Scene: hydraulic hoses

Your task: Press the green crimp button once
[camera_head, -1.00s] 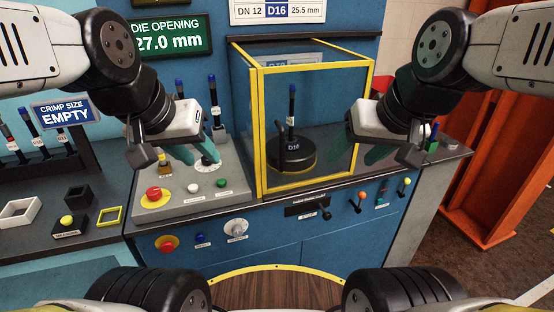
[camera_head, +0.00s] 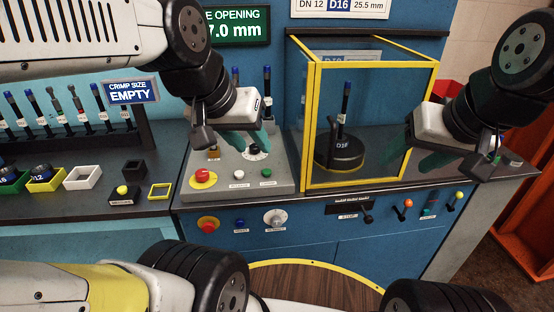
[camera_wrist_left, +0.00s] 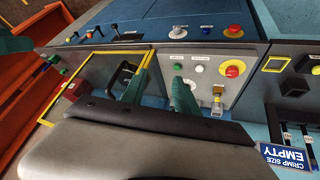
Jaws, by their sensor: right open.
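The green button (camera_head: 266,173) sits on the sloped grey panel (camera_head: 225,190), right of a white button (camera_head: 239,174) and a red mushroom button (camera_head: 203,176). Its small label cannot be read clearly. My left gripper (camera_head: 256,149) is over the back of the panel, behind and above the buttons. Its teal fingers stand apart in the left wrist view (camera_wrist_left: 160,80), with nothing between them. My right gripper (camera_head: 424,152) is open and empty, by the right side of the yellow-framed guard.
The yellow-framed clear guard (camera_head: 311,120) stands right of the panel, with a black die holder (camera_head: 341,154) inside. Lower buttons (camera_head: 208,224) and levers (camera_head: 404,208) line the front. Left are trays (camera_head: 82,178) and a hose rack (camera_head: 148,128).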

